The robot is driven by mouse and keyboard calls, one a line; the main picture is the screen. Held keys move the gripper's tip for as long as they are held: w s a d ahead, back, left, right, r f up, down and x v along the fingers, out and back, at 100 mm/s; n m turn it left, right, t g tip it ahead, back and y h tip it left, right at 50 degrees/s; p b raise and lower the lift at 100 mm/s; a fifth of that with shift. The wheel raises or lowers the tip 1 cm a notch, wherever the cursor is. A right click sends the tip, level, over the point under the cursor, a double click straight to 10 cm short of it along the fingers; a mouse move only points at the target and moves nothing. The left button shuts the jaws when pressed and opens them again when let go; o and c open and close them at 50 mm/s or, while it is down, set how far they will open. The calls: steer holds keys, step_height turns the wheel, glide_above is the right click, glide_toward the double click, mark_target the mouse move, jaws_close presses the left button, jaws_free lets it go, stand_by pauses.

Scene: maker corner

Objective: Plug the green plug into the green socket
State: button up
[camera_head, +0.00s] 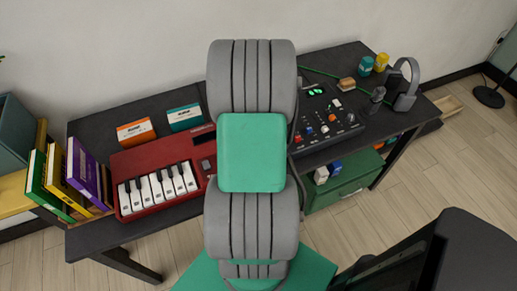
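A thin green cable (320,72) runs along the back of the dark table, right of my arm. Its right part goes towards a small brown block (347,84). I cannot make out a green plug or a green socket. A dark control panel (328,118) with knobs, buttons and a lit green display stands on the table. Its left side is partly hidden by my large grey and green arm links, which fill the middle of the view. My gripper is not in view.
A red keyboard (155,190), an orange box (136,131), a teal box (185,117) and upright books (83,172) are on the left. Headphones (405,88), a teal jar (365,66) and a yellow jar (381,62) are at the right. A green case (347,188) sits below the table.

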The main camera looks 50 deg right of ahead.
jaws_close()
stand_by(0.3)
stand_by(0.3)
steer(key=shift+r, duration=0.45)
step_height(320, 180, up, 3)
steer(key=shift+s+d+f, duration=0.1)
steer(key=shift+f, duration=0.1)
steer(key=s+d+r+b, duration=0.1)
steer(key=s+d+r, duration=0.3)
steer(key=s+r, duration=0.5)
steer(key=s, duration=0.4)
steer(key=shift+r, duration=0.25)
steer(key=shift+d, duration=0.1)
